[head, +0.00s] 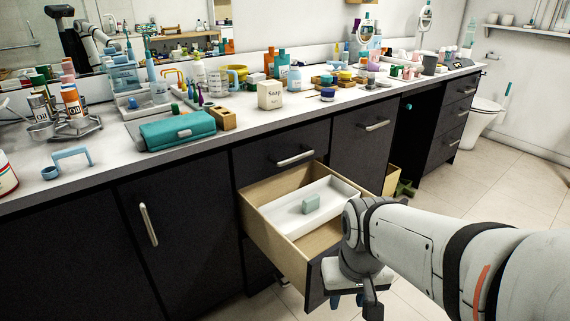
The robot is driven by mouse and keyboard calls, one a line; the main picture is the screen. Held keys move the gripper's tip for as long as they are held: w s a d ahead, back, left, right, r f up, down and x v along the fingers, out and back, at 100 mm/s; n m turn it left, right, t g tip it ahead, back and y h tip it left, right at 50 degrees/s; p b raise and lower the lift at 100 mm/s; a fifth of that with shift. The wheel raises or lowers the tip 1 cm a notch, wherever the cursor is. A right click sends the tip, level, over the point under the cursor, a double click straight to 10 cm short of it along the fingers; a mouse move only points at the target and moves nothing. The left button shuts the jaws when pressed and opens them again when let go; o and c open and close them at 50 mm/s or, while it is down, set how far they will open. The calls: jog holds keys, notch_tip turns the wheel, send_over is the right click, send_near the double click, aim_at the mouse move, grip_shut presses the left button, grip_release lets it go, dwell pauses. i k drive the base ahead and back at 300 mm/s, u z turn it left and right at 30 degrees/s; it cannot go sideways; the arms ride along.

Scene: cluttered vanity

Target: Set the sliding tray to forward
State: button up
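The sliding tray (284,211) is a shallow white tray inside a pulled-out wooden drawer (269,232). A small pale green block (311,204) stands on its floor. Bare drawer floor shows between the tray and the drawer's dark front panel (316,285). My gripper (347,300) is low by the outside of the front panel, apart from the tray. Only the blue finger ends show below the wrist, so its opening and any contact with the drawer are unclear.
The counter (200,150) above is crowded with a teal case (178,130), a soap box (270,95), bottles and cups. Closed dark drawers and a cabinet door (165,245) flank the open drawer. Tiled floor (465,190) is clear at right, before the toilet (484,117).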

aim_at(296, 214)
jog(key=i, duration=0.9)
jog(key=z, duration=0.05)
